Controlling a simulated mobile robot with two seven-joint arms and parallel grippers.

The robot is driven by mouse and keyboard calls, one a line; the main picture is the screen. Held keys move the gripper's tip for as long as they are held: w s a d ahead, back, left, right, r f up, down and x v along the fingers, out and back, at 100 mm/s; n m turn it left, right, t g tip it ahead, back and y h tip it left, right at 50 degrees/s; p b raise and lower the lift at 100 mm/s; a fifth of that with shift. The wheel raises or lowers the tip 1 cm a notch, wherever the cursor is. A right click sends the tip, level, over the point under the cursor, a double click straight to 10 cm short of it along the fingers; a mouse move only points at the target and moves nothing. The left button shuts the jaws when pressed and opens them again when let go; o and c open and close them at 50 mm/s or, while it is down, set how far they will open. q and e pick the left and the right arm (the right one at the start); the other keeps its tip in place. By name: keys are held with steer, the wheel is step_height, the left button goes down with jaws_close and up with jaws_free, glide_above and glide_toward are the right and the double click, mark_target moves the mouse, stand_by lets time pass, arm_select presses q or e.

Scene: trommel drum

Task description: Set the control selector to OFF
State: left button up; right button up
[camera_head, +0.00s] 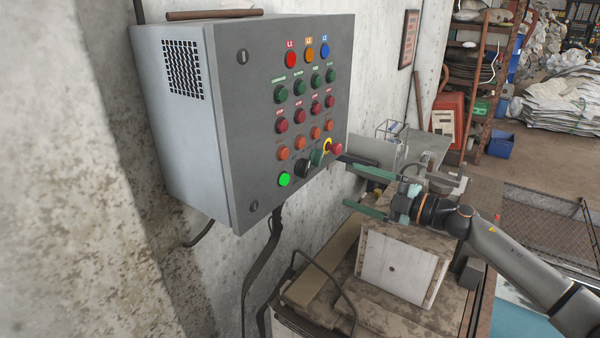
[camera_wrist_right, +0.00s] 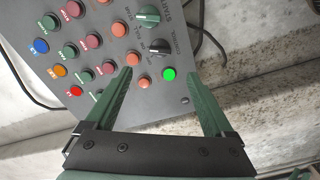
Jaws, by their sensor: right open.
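The grey control box (camera_head: 240,110) hangs on the wall at upper left in the head view. The control selector is a black knob (camera_head: 302,168) low on its front panel, beside the lit green lamp (camera_head: 285,179). In the right wrist view the selector (camera_wrist_right: 158,47) has a pale line on it; its exact setting is hard to read. My right gripper (camera_head: 345,181) is open and empty, to the right of the panel, apart from the selector. In the wrist view its green fingers (camera_wrist_right: 161,72) stand wide apart, with the selector beyond their tips. My left gripper is not in view.
A green selector (camera_head: 317,157) and a red emergency button with a yellow ring (camera_head: 336,148) sit close to the black knob. Rows of coloured buttons fill the panel above. A white box (camera_head: 400,266) stands on the dirty bench below my right gripper.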

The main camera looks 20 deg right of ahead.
mark_target(303, 168)
steer(key=p+x, duration=0.2)
steer(key=x, duration=1)
steer(key=shift+c, duration=0.2)
steer(key=c, duration=1.3)
